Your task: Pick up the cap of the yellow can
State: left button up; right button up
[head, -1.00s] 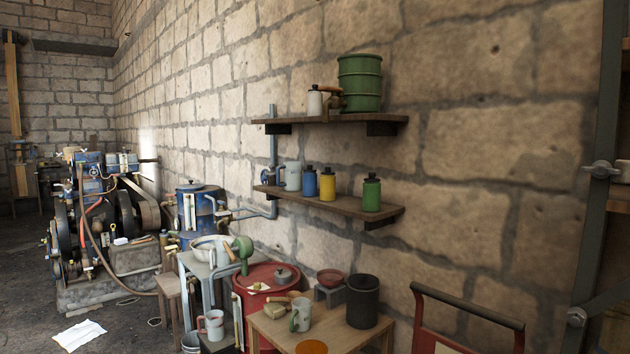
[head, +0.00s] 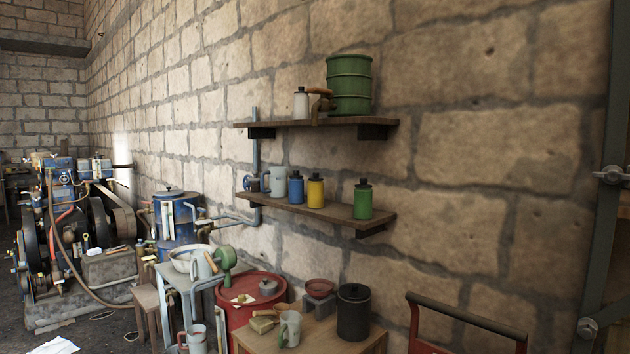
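The yellow can (head: 315,192) stands upright on the lower wall shelf, between a blue can (head: 296,188) and a green can (head: 363,200). Its dark cap (head: 316,176) sits on top of it. Neither of my grippers shows in the head view.
The lower shelf (head: 330,211) also holds a pale mug (head: 274,179). The upper shelf (head: 300,123) carries a white bottle (head: 301,103) and a green drum (head: 349,85). Below stand a red barrel (head: 232,312) and a wooden table (head: 330,338) with a black canister (head: 353,311). An engine (head: 75,220) is at left.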

aim_at(315, 175)
jog(key=i+j, duration=0.65)
jog(key=i, duration=0.2)
jog(key=j+u, duration=0.05)
